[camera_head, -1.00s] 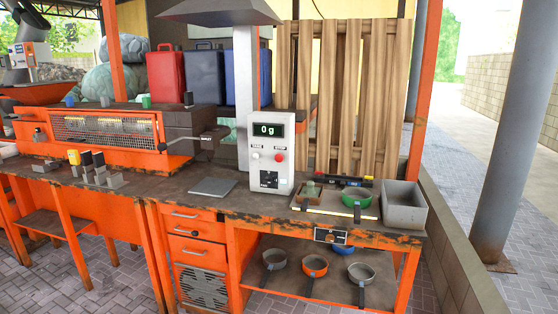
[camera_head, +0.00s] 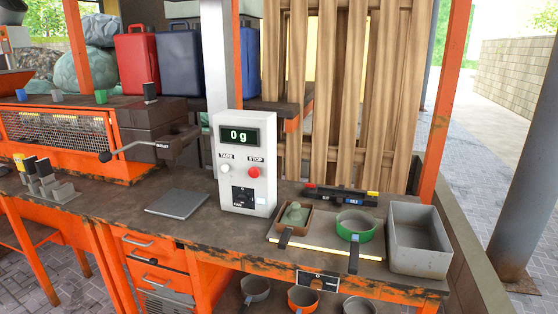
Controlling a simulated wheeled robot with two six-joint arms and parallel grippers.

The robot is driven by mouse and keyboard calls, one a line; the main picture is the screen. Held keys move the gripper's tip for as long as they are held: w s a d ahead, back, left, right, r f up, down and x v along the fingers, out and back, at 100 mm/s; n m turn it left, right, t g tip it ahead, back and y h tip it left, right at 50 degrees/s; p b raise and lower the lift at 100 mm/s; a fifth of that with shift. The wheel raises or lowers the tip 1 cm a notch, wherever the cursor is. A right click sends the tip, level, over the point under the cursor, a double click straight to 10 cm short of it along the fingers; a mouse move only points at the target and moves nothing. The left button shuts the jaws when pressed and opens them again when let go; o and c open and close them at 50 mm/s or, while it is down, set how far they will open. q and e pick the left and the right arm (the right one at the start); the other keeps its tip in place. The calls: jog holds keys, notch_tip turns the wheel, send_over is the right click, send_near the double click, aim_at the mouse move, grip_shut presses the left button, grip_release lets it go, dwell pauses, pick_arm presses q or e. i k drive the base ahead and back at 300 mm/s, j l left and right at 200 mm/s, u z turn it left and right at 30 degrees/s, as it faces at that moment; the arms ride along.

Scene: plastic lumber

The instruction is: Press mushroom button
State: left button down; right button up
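A white control box (camera_head: 246,190) stands on the workbench with a display reading "0 g". On its front is a red round button (camera_head: 254,172) under the label STOP. A white button (camera_head: 225,169) sits to its left under the label TARE. A black switch or socket (camera_head: 243,196) is lower on the front. The red button is the only red mushroom-like button I see. Neither of my grippers is in view, and nothing touches the box.
A flat grey plate (camera_head: 178,203) lies left of the box. To the right are a green pan (camera_head: 356,226), a small brown pan (camera_head: 291,222) and a grey bin (camera_head: 419,238). A lever handle (camera_head: 135,148) juts out on the left. The bench in front of the box is mostly clear.

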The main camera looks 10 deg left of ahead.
aim_at(253, 172)
jog(key=i+l+z, duration=0.1)
jog(key=i, duration=0.45)
jog(key=i+l+z, duration=0.1)
jog(key=i, duration=0.5)
